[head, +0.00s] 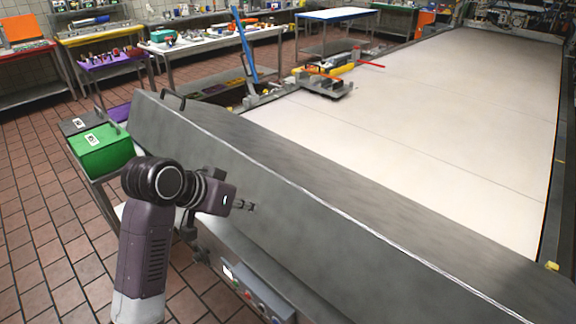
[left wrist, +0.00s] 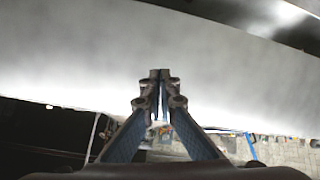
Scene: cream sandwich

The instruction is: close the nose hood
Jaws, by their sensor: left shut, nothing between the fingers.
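The nose hood (head: 300,190) is a long grey metal cover across the near end of the machine. It runs from the upper left to the lower right in the head view, with a dark handle (head: 172,97) at its far left end. My left gripper (head: 250,205) is shut and empty, close to the hood's front face; I cannot tell if it touches. In the left wrist view the shut fingers (left wrist: 160,80) point at the pale hood surface (left wrist: 90,50). My right gripper is not in view.
A wide white belt (head: 430,110) lies behind the hood. A control panel with buttons (head: 250,290) sits below the hood's front. A green box (head: 100,155) stands on a cart at left. Tiled floor (head: 50,230) at left is clear.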

